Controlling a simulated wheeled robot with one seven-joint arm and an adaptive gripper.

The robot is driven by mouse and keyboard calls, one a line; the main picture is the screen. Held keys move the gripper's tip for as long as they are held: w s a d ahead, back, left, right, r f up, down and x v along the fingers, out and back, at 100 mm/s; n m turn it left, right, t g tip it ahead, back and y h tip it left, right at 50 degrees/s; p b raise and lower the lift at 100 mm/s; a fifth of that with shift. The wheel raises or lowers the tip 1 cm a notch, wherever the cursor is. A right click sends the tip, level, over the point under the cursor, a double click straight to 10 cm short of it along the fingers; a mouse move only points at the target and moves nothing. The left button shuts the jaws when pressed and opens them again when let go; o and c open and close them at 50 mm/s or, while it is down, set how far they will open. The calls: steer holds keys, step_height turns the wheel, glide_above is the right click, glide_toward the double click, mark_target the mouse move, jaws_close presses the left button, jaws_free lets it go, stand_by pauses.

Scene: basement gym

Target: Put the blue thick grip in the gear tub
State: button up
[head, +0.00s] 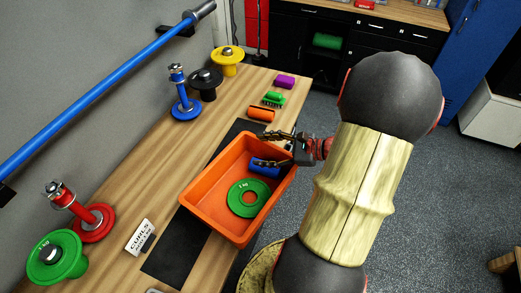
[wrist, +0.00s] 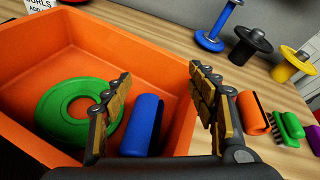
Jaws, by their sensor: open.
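The blue thick grip (head: 264,167) lies inside the orange gear tub (head: 223,222), near its right end. In the wrist view the blue grip (wrist: 142,125) rests on the floor of the tub (wrist: 165,50), beside a green ring plate (wrist: 75,110). The green plate also shows in the head view (head: 248,198). My gripper (head: 288,148) is open over the tub's right-hand rim. In the wrist view my gripper's fingers (wrist: 155,100) are spread, with the blue grip seen between them, closer to the left finger. I cannot tell whether a finger touches it.
An orange grip (head: 261,114), a green brush (head: 273,98) and a purple grip (head: 285,81) lie on the wooden bench (head: 150,190) beyond the tub. Plates on posts line the wall side. A small sign (head: 140,237) stands left of the tub.

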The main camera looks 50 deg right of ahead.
steer(key=p+v, duration=0.2)
steer(key=v, duration=0.9)
steer(key=w+a+r+n+g, duration=0.2)
steer(key=a+n+g, duration=0.3)
steer(key=a+n, duration=0.3)
steer(key=w+a+r+n+g, duration=0.1)
steer(key=a+r+n+g, duration=0.1)
steer(key=a+n+g, duration=0.6)
steer(key=a+r+n+t+h, duration=0.6)
steer(key=a+r+n, duration=0.3)
steer(key=a+n, duration=0.2)
steer(key=shift+s+a+r, duration=0.25)
steer(key=shift+s+r, duration=0.05)
steer(key=shift+r, duration=0.05)
